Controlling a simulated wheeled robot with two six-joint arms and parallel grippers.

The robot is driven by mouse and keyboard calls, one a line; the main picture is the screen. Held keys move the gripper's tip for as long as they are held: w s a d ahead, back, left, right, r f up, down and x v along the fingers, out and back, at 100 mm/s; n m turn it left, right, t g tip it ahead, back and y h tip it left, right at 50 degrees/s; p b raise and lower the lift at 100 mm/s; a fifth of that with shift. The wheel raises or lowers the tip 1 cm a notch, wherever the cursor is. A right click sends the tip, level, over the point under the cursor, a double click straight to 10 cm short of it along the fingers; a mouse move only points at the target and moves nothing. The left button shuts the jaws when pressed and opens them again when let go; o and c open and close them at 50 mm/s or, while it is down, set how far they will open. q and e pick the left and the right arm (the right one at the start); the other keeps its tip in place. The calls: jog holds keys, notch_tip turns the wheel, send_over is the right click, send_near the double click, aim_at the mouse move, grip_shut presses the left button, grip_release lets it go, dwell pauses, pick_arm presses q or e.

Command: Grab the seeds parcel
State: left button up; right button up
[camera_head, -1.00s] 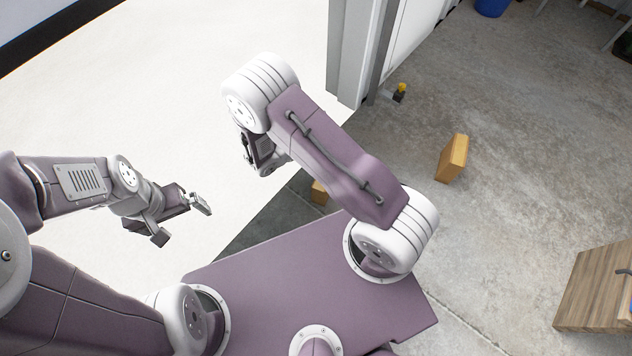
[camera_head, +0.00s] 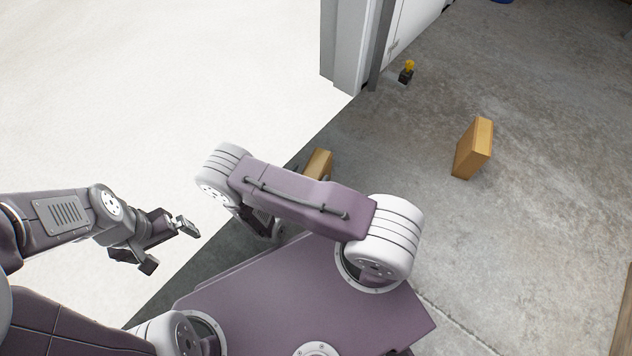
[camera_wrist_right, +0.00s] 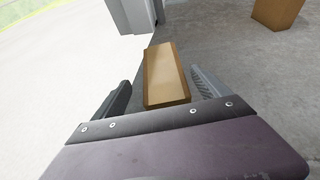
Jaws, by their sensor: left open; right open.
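Two plain tan-brown parcels stand on the floor, and no label is readable to tell which holds seeds. The nearer parcel (camera_head: 318,163) is partly hidden behind my right arm in the head view. In the right wrist view this nearer parcel (camera_wrist_right: 166,72) lies straight ahead, in line with the gap between the fingers. My right gripper (camera_wrist_right: 162,95) is open, and I cannot tell whether it touches the parcel. The farther parcel (camera_head: 473,149) stands upright to the right; it also shows at the wrist view's top right (camera_wrist_right: 277,12). My left gripper (camera_head: 168,246) is open and empty, off to the left.
A grey door post (camera_head: 345,45) stands beyond the nearer parcel. A small black and yellow object (camera_head: 407,72) sits on the floor beside it. The concrete floor (camera_head: 540,210) is clear around the farther parcel. Bright ground (camera_head: 150,90) lies to the left.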

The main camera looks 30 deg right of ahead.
aim_at(313, 171)
jog(key=b+x, duration=0.4)
jog(key=x, duration=0.1)
jog(key=shift+s+d+f+b, duration=0.1)
jog(key=shift+s+d+b, duration=0.1)
jog(key=shift+b, duration=0.2)
jog(key=shift+w+d, duration=0.1)
grip_shut()
